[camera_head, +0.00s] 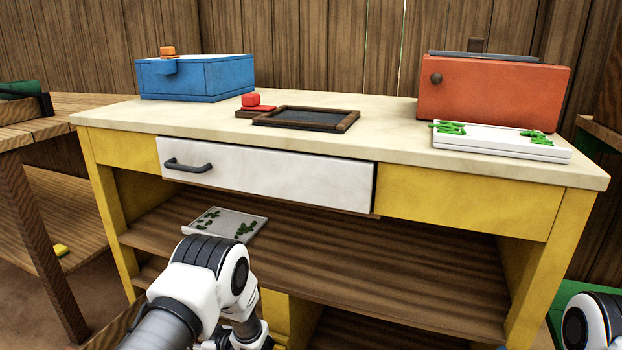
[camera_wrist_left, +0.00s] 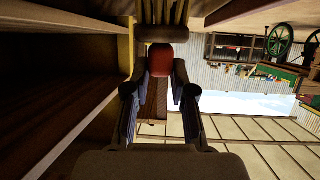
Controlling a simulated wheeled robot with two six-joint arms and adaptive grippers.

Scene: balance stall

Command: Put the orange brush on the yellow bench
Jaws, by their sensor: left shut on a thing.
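The yellow bench (camera_head: 470,205) stands in front of me in the head view, with a pale top, a white drawer and brown shelves under it. My left gripper (camera_wrist_left: 160,75) is shut on the orange brush (camera_wrist_left: 161,60). Its handle looks dark red in the shade, between the fingertips, with a brown head and pale bristles beyond it. In the head view my left arm comes in at the bottom, low in front of the bench, and hides the brush and the fingertips. My right arm shows only at the bottom right corner; its gripper is out of view.
A tray (camera_head: 225,223) lies on the shelf.

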